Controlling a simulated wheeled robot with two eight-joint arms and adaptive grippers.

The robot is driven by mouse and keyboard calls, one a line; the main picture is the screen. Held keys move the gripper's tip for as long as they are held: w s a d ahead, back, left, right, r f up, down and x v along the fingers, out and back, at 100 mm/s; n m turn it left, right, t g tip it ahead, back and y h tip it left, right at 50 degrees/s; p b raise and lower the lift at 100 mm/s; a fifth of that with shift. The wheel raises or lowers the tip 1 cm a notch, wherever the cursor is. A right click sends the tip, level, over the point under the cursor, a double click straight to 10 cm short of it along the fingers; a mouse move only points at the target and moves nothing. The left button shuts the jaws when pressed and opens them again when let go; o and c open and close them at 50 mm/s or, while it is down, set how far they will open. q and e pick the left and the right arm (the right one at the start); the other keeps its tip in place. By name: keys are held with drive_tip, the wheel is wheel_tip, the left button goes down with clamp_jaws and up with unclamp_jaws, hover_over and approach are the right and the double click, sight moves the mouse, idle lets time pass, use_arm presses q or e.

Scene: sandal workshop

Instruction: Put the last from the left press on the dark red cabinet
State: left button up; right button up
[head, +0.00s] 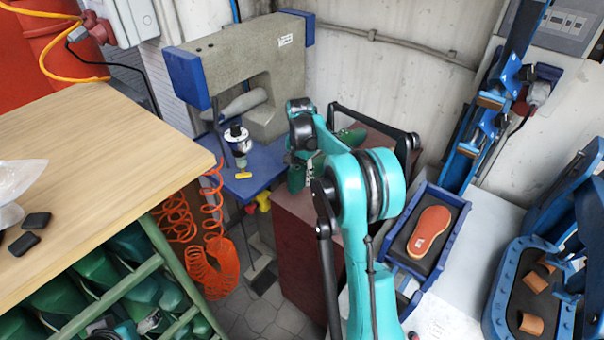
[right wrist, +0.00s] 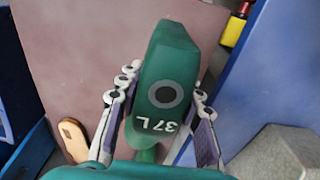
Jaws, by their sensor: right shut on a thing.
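My right gripper (right wrist: 160,125) is shut on a green last (right wrist: 168,75), with a finger on each side of it. The last bears "37 L" and a dark round hole. In the head view the last (head: 296,178) shows in part beside the dark red cabinet (head: 300,240), and my teal arm hides much of the gripper. The cabinet's top (head: 385,150) shows behind my arm. In the right wrist view a dull red surface (right wrist: 85,45) lies behind the last. The left press (head: 455,200) has a blue frame and an orange sole on its pad. My left gripper is out of view.
A grey machine with blue ends (head: 240,60) stands behind, left of the cabinet. A black rail (head: 375,115) and a green thing (head: 350,138) are on the cabinet's top. A wooden table (head: 100,150) is at left, orange coiled hoses (head: 212,265) beside it. Another blue press (head: 500,290) is at right.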

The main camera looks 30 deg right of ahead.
sight(301, 164)
drive_tip(key=shift+f+b, duration=1.4)
drive_tip(key=shift+f, duration=0.8)
drive_tip(key=shift+f, duration=0.3)
drive_tip(key=o, duration=1.2)
drive_tip(key=shift+a, duration=0.1)
drive_tip(key=shift+o, duration=0.2)
drive_tip(key=r, duration=1.2)
drive_tip(key=shift+s+a, duration=0.15)
drive_tip(key=shift+a, duration=0.15)
